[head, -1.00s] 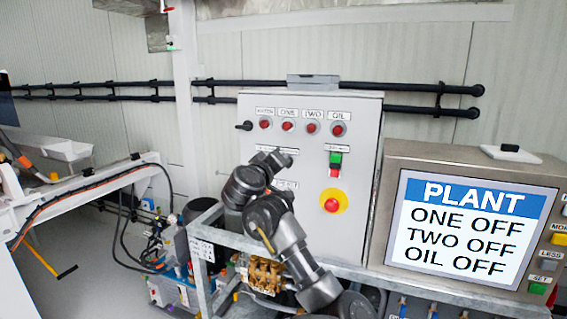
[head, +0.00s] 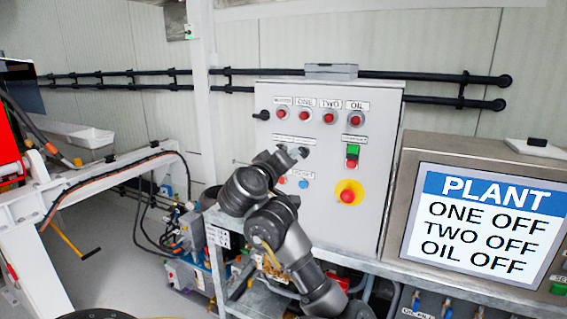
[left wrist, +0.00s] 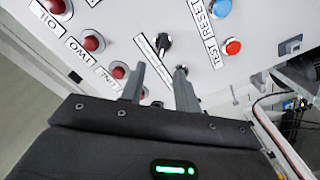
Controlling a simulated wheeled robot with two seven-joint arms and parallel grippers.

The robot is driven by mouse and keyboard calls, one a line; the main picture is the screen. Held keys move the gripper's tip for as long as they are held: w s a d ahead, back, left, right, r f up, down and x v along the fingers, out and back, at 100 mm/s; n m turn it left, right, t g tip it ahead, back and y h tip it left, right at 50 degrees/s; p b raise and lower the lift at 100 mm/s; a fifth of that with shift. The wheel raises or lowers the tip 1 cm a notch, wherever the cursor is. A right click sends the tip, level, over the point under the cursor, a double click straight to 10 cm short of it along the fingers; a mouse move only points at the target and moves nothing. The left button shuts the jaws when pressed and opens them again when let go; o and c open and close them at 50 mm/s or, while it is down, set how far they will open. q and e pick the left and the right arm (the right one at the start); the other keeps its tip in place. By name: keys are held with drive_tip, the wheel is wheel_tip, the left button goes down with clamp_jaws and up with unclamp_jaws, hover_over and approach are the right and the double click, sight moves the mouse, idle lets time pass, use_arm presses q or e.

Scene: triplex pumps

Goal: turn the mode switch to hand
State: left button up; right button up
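The grey control panel (head: 330,222) stands ahead. A black rotary knob (head: 303,152) sits under a label strip in its second row; it also shows in the left wrist view (left wrist: 163,42), pointer turned along the panel. A second round dark part (left wrist: 181,72) shows at the right fingertip, partly hidden; I cannot tell whether it is another switch. The lettering beside the knob is too small to read. My left gripper (head: 282,154) is in front of this row, and in the left wrist view (left wrist: 160,74) its fingers are apart and empty, just short of the knob. My right gripper is out of view.
Red lamps (head: 329,118) run above the knob; a red button (left wrist: 232,47) and a blue button (left wrist: 220,8) sit below. A red stop button (head: 347,196) on yellow is lower right. The plant screen (head: 485,230) reads one, two and oil off.

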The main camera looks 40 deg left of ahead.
use_arm(q)
drive_tip(key=shift+v, duration=1.75)
drive_tip(key=shift+d, duration=0.15)
drive_tip(key=shift+w+f, duration=0.1)
